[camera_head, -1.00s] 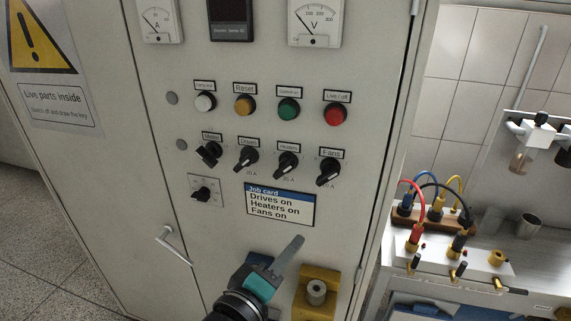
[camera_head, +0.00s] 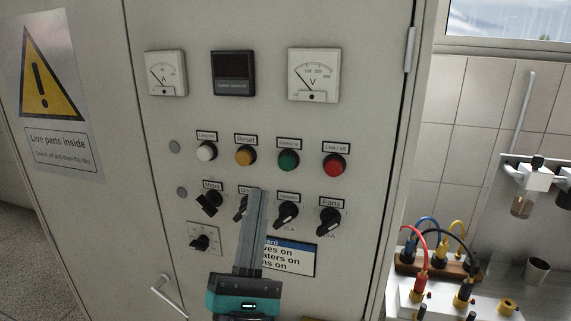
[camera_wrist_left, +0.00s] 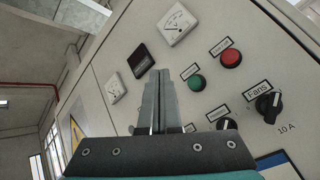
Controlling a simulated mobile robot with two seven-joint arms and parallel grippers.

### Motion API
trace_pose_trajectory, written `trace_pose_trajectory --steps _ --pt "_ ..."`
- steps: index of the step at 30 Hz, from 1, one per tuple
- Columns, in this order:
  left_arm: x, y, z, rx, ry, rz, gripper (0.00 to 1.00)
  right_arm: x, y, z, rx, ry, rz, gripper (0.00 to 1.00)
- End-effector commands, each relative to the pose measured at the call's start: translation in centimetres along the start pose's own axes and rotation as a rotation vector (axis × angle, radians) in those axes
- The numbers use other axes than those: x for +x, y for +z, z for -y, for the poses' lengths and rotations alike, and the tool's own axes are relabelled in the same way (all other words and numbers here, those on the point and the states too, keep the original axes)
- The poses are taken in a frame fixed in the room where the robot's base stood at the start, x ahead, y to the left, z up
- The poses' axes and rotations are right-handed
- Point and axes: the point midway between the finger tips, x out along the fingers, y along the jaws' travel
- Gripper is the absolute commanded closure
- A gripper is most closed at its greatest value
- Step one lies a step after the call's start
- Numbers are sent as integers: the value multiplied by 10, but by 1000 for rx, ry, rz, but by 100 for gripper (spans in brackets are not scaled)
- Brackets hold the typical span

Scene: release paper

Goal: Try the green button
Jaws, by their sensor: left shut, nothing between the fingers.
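The green button (camera_head: 288,160) sits in the row of buttons on the cabinet door, between the yellow Reset button (camera_head: 245,157) and the red Live / off button (camera_head: 334,164). It also shows in the left wrist view (camera_wrist_left: 197,83), to the right of the fingers. My left gripper (camera_head: 257,192) is shut and empty. In the head view its fingertips are below and left of the green button, apart from it in the picture, and cover part of the Drives knob and the job card (camera_head: 300,258). My right gripper is not in view.
A door handle (camera_head: 169,296) is at lower left. A bench with coloured cables (camera_head: 440,262) stands to the right.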

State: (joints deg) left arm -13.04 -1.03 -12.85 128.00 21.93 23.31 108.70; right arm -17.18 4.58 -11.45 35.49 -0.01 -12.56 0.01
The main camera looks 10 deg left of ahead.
Motion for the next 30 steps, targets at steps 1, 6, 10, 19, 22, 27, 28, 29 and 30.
trace_pose_trajectory --steps 1,6,10,19,22,27,28,29,30 --pt "0 0 0 1 0 0 100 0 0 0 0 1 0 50" --pt "0 0 0 2 -1 0 100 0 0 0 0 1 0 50" --pt "5 -3 3 4 0 1 100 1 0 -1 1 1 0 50" --pt "31 -24 24 6 0 1 100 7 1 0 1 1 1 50" --pt "41 -31 30 3 0 1 100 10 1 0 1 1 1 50" --pt "54 -40 40 5 -2 1 100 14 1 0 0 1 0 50" --pt "55 -41 41 4 -2 0 100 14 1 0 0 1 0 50" --pt "56 -42 42 4 -2 0 100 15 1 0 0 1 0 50" --pt "58 -43 43 4 -2 0 100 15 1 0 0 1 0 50"
